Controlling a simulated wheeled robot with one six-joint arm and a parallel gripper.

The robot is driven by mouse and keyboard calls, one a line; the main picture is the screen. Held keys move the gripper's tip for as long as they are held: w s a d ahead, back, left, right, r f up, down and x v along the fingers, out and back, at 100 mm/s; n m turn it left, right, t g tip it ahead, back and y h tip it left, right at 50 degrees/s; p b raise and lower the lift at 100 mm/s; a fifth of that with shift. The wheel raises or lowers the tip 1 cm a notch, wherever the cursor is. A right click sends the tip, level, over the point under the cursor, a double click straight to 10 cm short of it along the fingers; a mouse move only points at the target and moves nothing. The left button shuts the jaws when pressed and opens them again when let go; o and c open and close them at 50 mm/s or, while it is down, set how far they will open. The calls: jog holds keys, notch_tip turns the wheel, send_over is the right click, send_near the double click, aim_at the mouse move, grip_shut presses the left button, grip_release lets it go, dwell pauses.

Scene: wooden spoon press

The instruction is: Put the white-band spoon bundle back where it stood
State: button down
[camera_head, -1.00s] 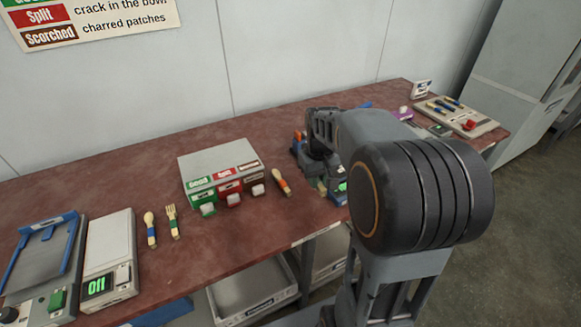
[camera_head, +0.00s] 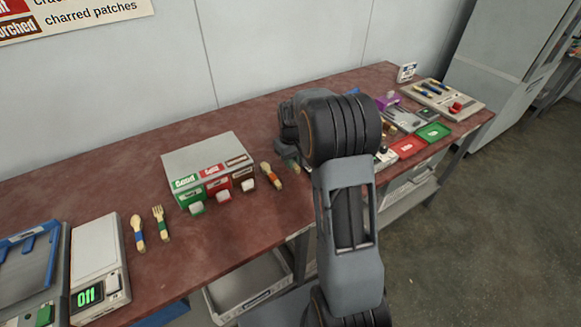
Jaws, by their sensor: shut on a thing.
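My gripper (camera_head: 286,152) is low over the middle of the table, partly hidden by my own wrist. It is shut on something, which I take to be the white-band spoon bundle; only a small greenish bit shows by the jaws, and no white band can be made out. An orange-banded wooden piece (camera_head: 271,176) lies just left of the gripper. The place where the bundle stood cannot be told from this view.
A grey box with green, red and brown labels (camera_head: 207,160) stands left of the gripper. A wooden spoon (camera_head: 138,233), a fork (camera_head: 161,223) and a scale (camera_head: 97,258) are further left. Red (camera_head: 407,147) and green (camera_head: 434,132) trays lie right.

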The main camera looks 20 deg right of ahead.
aim_at(291, 173)
jog(key=shift+w+f, duration=0.2)
jog(key=shift+f, duration=0.05)
jog(key=shift+w+f, duration=0.1)
jog(key=shift+f, duration=1.55)
jog(key=shift+f, duration=0.2)
jog(key=c, duration=1.1)
grip_release()
jog(key=shift+r, duration=0.15)
